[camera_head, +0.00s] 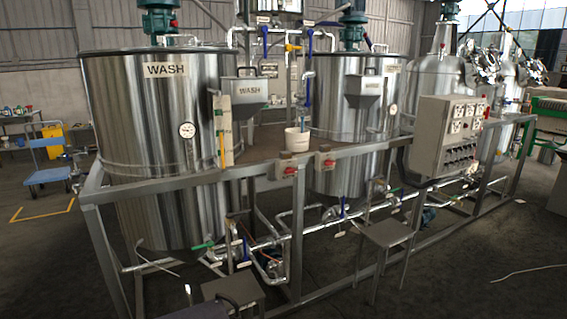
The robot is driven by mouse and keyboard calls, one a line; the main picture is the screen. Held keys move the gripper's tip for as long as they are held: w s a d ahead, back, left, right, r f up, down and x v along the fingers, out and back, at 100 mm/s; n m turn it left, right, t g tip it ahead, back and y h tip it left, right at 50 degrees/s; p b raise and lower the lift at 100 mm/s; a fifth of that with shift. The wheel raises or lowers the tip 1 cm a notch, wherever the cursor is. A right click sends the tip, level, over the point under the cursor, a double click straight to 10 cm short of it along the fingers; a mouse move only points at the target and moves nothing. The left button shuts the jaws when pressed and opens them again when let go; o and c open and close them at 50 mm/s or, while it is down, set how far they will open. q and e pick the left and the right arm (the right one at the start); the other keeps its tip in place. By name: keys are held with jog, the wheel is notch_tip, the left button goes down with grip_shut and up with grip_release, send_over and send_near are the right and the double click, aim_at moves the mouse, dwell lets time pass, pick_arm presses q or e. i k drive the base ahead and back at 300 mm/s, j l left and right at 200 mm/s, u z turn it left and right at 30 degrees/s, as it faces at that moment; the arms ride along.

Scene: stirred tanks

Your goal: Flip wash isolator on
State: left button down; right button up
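A large steel tank labelled WASH (150,120) stands at the left, behind a grey metal rail. Two small isolator boxes with red switches are on the rail near the middle of the view. The left isolator (287,169) is nearer the WASH tank, and the right isolator (325,161) is beside it, in front of the second tank (345,125). Their labels and switch positions are too small to read, so I cannot tell from lettering which is the wash one. Neither of my grippers is in view.
A control panel (450,135) with several switches is mounted on the frame at the right. A stool (387,234) stands before the frame, and another low seat (232,290) is at the bottom. A blue trolley (48,175) is far left. The floor at front right is open.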

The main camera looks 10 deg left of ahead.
aim_at(289, 170)
jog(key=i+l+u, duration=0.1)
jog(key=i+l, duration=0.15)
jog(key=i+l+u, duration=0.1)
jog(key=i+l, duration=0.35)
jog(key=l, duration=0.15)
jog(key=i+l+u, duration=0.25)
jog(key=i+l, duration=0.2)
jog(key=l, duration=0.2)
jog(key=i+l+u, duration=0.1)
jog(key=l, duration=0.25)
jog(key=i+l+u, duration=0.1)
jog(key=i+l, duration=0.2)
jog(key=i+l+u, duration=0.1)
jog(key=l, duration=0.4)
jog(key=i+j, duration=0.05)
